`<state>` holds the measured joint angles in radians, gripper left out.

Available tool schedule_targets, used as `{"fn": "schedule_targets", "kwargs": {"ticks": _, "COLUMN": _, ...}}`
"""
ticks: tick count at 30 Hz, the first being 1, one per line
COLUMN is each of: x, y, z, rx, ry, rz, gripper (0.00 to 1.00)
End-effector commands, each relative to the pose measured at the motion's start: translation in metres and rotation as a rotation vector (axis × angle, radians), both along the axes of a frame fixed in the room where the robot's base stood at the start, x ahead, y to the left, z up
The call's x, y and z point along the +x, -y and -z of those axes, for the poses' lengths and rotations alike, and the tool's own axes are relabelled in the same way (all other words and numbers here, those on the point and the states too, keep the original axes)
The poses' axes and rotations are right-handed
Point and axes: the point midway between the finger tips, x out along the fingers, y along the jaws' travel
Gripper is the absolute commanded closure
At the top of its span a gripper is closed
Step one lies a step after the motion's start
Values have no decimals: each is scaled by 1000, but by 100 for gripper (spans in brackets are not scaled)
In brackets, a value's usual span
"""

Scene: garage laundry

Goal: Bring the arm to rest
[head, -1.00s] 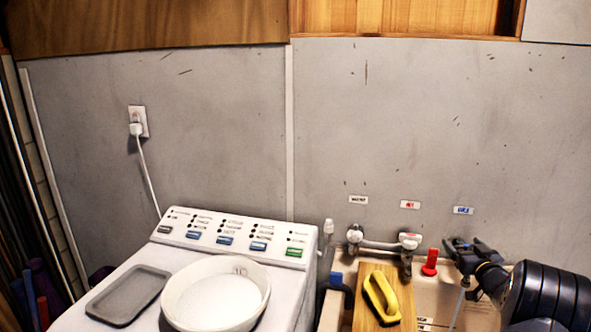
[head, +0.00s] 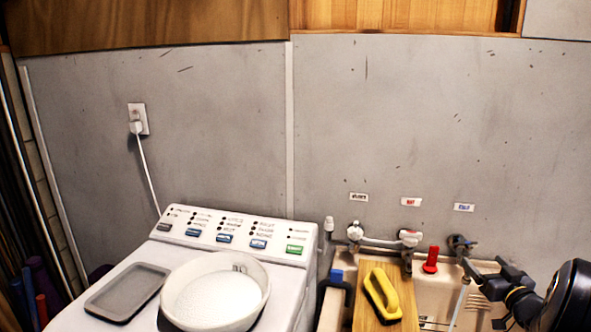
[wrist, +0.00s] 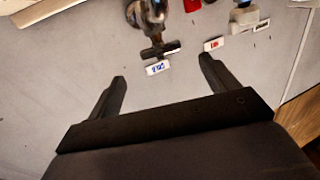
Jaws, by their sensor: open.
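My gripper (head: 484,265) is at the lower right of the head view, open and empty, in front of the wall above the sink. My arm reaches in from the right edge. In the wrist view the two dark fingers (wrist: 162,68) are spread apart with only wall and a blue-lettered label (wrist: 157,68) showing between and beyond them. The rightmost tap (head: 460,243) is just behind and left of the gripper, with a visible gap; it also shows in the wrist view (wrist: 150,18).
A red-lettered label (head: 411,202) is on the wall. A red upright object (head: 431,260) stands by the taps. The washer (head: 100,318) holds a white bowl (head: 168,290) and grey tray (head: 128,290).

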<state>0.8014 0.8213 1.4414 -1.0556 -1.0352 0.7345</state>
Motion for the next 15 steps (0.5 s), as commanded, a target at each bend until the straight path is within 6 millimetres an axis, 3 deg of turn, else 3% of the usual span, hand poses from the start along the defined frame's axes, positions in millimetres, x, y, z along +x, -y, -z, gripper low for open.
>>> {"fn": "schedule_targets", "kwargs": {"ticks": 1, "x": -11, "y": 1, "z": 1, "rx": 0, "ry": 0, "rz": 2, "gripper": 18}}
{"fn": "schedule_targets", "kwargs": {"ticks": 3, "x": 12, "y": -2, "z": -1, "rx": -1, "ry": 0, "rz": -5, "gripper": 18}}
{"fn": "schedule_targets", "kwargs": {"ticks": 15, "x": 86, "y": -5, "z": -1, "rx": -1, "ry": 0, "rz": -3, "gripper": 18}}
